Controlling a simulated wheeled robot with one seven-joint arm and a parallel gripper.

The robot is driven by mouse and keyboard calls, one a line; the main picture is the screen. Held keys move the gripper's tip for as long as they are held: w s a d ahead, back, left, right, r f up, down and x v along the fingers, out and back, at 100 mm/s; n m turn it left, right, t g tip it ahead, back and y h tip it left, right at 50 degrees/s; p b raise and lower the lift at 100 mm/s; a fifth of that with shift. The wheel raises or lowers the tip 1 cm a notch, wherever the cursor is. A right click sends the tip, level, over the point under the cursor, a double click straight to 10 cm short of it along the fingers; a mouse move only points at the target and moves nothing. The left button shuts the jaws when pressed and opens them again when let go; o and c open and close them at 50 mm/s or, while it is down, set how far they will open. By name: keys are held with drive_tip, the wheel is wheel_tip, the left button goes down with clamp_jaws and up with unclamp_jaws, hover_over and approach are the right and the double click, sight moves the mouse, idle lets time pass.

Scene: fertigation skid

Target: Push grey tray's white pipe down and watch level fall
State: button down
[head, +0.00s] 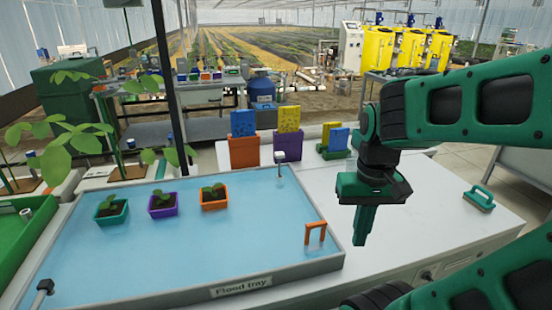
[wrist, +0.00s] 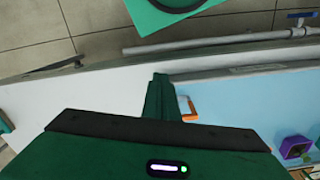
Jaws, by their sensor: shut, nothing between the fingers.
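The grey tray (head: 298,266), labelled "Flood tray", holds light blue water and stands on the white bench. A short upright white pipe (head: 279,158) with a wider top stands near its back right corner. My gripper (head: 361,240) points down over the white bench top, just right of the tray, well to the right of and nearer than the white pipe. Its fingers are together and empty, and also show in the wrist view (wrist: 158,98). There the tray rim (wrist: 240,71) and water lie to the right. The white pipe is not seen in the wrist view.
An orange arch-shaped handle (head: 316,231) stands in the tray's near right corner, close to my gripper. Teal, purple and orange plant pots (head: 163,205) stand in the water. A grey spout (head: 41,291) is at front left. Bench to the right is mostly clear, with a green-handled tool (head: 479,198).

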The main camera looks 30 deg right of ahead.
drive_tip(key=w+d+r+m, duration=0.1)
drive_tip(key=w+d+r, duration=0.15)
drive_tip(key=w, duration=0.25)
drive_tip(key=w+d+r, duration=0.1)
drive_tip(key=w+r, duration=0.2)
drive_tip(key=w, duration=0.2)
drive_tip(key=m+h, duration=0.1)
drive_tip(key=m, duration=0.3)
approach(279, 153)
drive_tip(key=shift+s+t, duration=0.4)
drive_tip(key=shift+s, duration=0.25)
drive_tip(key=shift+w, duration=0.2)
drive_tip(key=shift+w+d+f, duration=0.1)
drive_tip(key=shift+f, duration=1.65)
drive_tip(key=shift+w+d+f, duration=0.1)
drive_tip(key=shift+d+f, duration=0.05)
drive_tip(key=shift+f, duration=1.65)
